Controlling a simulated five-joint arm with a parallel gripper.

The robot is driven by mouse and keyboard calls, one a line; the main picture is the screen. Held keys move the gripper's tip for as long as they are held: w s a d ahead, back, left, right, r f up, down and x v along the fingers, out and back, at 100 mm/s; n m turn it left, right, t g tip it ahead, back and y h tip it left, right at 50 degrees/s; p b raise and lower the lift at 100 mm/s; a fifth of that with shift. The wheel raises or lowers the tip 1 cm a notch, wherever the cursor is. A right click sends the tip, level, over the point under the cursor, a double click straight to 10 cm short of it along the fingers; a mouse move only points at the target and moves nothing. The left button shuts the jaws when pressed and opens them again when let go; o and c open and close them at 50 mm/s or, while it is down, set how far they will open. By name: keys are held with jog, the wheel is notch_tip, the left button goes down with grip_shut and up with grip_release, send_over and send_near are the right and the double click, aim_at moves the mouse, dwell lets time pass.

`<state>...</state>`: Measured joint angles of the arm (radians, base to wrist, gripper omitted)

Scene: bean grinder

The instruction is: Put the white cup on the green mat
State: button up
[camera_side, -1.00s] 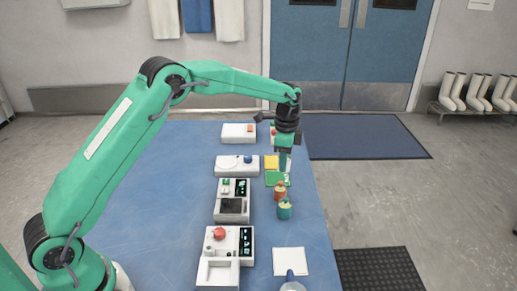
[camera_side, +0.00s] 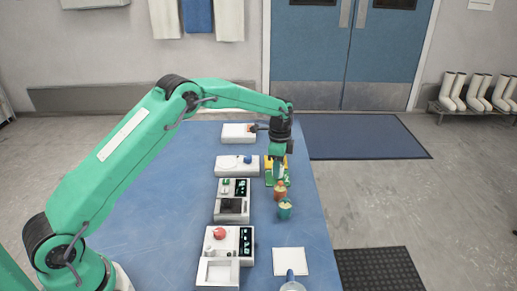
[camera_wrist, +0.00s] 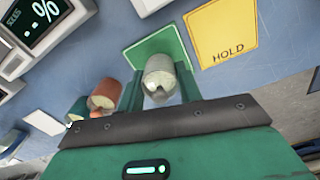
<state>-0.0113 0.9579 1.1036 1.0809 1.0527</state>
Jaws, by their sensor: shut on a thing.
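The white cup (camera_wrist: 160,76) is between the two fingers of my gripper (camera_wrist: 160,92) in the wrist view, and the gripper is shut on it. Behind the cup in that view lies the green mat (camera_wrist: 139,54), partly covered by the cup and fingers. I cannot tell whether the cup touches the mat. In the side view my gripper (camera_side: 279,172) points down over the green mat (camera_side: 269,182), and the cup is mostly hidden there.
A yellow mat marked HOLD (camera_wrist: 222,29) lies beside the green one. An orange cup (camera_side: 280,191) and a teal cup (camera_side: 285,209) stand close to the gripper. Several white machines (camera_side: 232,201) line the left. A white square (camera_side: 291,261) lies toward the front.

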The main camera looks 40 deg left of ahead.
jog(key=shift+f, duration=0.35)
jog(key=shift+f, duration=0.15)
jog(key=o, duration=1.1)
notch_tip(320, 180, up, 12)
jog(key=shift+r, duration=0.1)
jog(key=shift+r, duration=0.1)
dwell(0.4)
